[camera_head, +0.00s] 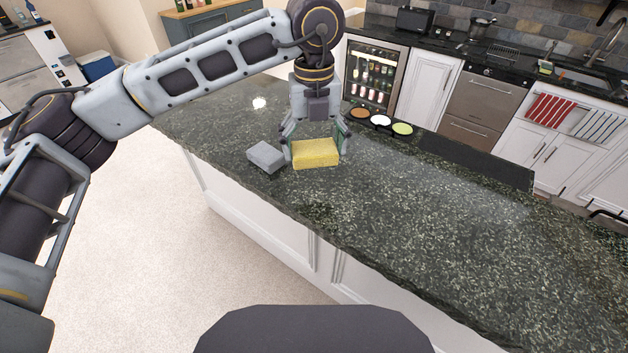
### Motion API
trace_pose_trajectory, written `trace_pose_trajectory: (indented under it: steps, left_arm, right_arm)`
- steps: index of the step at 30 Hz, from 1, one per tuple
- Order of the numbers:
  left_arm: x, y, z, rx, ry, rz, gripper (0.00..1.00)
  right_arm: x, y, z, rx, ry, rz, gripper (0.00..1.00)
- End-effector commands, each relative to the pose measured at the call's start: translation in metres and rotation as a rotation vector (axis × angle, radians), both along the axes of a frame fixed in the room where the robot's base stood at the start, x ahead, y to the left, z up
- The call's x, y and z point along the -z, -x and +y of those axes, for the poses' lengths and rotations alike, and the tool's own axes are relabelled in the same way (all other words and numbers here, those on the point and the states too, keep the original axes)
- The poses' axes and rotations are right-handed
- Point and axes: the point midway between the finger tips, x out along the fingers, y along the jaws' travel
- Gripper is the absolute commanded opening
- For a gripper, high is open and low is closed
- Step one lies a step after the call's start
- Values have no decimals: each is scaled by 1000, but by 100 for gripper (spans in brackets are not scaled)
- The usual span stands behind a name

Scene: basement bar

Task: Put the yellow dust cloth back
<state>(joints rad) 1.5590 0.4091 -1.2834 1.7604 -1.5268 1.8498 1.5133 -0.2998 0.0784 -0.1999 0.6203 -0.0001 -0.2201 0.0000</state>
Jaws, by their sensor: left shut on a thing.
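The yellow dust cloth (316,154) is a block-shaped yellow piece at the dark speckled stone counter (400,210), near its left end. My left gripper (315,150) points down over it and is shut on it, with one finger on each side. I cannot tell whether the cloth touches the counter or is just above it. A grey block (266,157) of similar shape lies just left of the cloth. My right gripper is not in view.
Three small round dishes, brown (359,113), white (380,121) and green (402,129), stand along the counter's far edge. A dark raised panel (475,161) runs along that edge to their right. The counter's middle and right are clear.

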Motion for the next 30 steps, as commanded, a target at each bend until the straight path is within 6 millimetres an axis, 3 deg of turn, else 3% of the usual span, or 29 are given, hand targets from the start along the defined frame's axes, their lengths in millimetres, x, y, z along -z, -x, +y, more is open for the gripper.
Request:
trace_pose_trajectory:
  steps: [12,26,30]
  left_arm:
    - [50,0,0,0,-1,1,65]
    - [57,0,0,0,0,0,65]
    - [67,1,1,0,-2,1,65]
  right_arm:
    - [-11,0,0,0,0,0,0]
    - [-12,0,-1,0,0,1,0]
    - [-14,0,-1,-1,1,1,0]
